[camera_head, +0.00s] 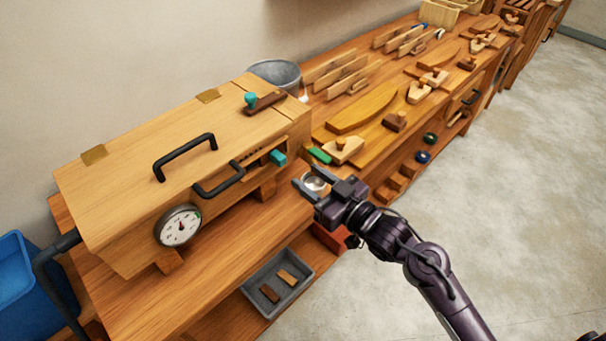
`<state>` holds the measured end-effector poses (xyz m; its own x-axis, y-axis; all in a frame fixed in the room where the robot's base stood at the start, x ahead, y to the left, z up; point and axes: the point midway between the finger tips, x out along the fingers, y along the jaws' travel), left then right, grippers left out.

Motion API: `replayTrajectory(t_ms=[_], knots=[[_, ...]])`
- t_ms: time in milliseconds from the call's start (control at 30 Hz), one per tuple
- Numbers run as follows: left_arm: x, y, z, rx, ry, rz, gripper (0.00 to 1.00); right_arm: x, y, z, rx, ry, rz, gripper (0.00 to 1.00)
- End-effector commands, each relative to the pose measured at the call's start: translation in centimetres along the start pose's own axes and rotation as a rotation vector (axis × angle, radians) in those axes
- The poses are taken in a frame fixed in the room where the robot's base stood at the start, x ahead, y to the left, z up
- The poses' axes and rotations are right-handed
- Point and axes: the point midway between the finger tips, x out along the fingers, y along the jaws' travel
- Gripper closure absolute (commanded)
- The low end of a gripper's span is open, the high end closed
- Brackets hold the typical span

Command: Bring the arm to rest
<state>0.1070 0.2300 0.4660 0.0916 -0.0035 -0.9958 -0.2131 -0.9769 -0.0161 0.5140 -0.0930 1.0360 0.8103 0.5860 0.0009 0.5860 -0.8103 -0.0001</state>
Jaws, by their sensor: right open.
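My right arm comes in from the lower right of the head view. Its dark gripper (309,189) is open near the front edge of the wooden bench (224,258), just right of the wooden box. A small round metal item (315,184) shows by the fingers; I cannot tell whether they touch it, but the jaws are not closed on it. My left gripper is not in view.
A wooden box (120,197) with black handles and a dial (178,226) stands on the bench. A grey tray (252,281) sits on the lower shelf, a blue bin (22,290) at left. Wooden tools crowd the bench behind. The floor (500,200) at right is clear.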

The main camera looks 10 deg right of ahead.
Motion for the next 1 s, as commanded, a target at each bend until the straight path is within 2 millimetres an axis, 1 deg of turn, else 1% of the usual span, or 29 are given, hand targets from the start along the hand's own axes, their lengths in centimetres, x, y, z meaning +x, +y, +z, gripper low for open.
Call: replayTrajectory(t_ms=[467,533,567,667,700,767,800,867,900,967,1000], knots=[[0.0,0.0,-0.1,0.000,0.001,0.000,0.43,0.0,0.1,0.1,0.000,-0.002,0.001,0.58],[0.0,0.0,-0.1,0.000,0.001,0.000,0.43,0.0,0.3,0.8,0.005,-0.014,0.009,0.58],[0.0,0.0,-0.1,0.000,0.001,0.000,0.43,-0.1,0.5,1.5,0.010,-0.026,0.017,0.58],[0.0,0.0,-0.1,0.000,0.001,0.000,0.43,-0.3,1.8,5.5,0.036,-0.095,0.059,0.58],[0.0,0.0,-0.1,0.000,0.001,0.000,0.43,-0.6,2.4,7.9,0.051,-0.136,0.083,0.58],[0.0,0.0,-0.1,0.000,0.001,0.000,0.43,-1.3,3.2,12.0,0.074,-0.208,0.123,0.58],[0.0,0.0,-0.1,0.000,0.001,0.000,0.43,-2.0,3.7,15.0,0.091,-0.262,0.150,0.58],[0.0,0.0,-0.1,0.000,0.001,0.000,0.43,-3.3,4.1,19.5,0.114,-0.344,0.188,0.58],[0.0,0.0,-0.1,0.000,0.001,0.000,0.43,-4.4,4.2,22.4,0.129,-0.398,0.211,0.58],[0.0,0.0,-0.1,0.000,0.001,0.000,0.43,-6.2,4.1,26.6,0.149,-0.482,0.242,0.58],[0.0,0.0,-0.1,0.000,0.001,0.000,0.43,-7.6,3.9,29.4,0.163,-0.539,0.262,0.58]])
